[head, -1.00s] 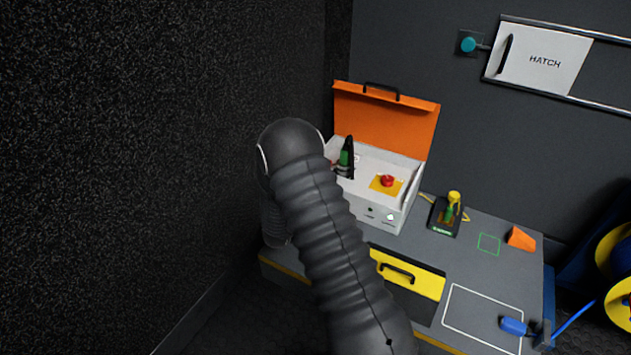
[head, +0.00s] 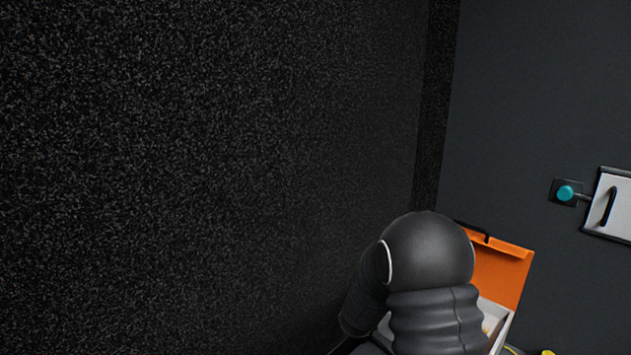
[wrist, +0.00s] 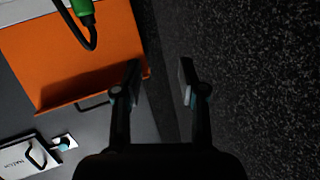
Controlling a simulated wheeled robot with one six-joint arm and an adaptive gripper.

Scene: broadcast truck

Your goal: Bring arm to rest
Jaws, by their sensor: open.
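My gripper (wrist: 160,82) is open and empty in the wrist view, with its two fingers apart. Its left finger shows over the edge of the orange lid (wrist: 75,55) of the case; I cannot tell whether they touch. The dark speckled wall lies behind and beside the right finger. In the head view my arm rises at the lower middle and covers much of the case, and the gripper itself is hidden there. The orange lid (head: 500,272) stands open behind my arm.
A green-handled part with a black loop (wrist: 85,15) shows at the top of the wrist view. The dark wall (head: 220,170) fills the left of the head view. A teal knob (head: 565,193) and the white hatch (head: 612,207) are on the back wall at right.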

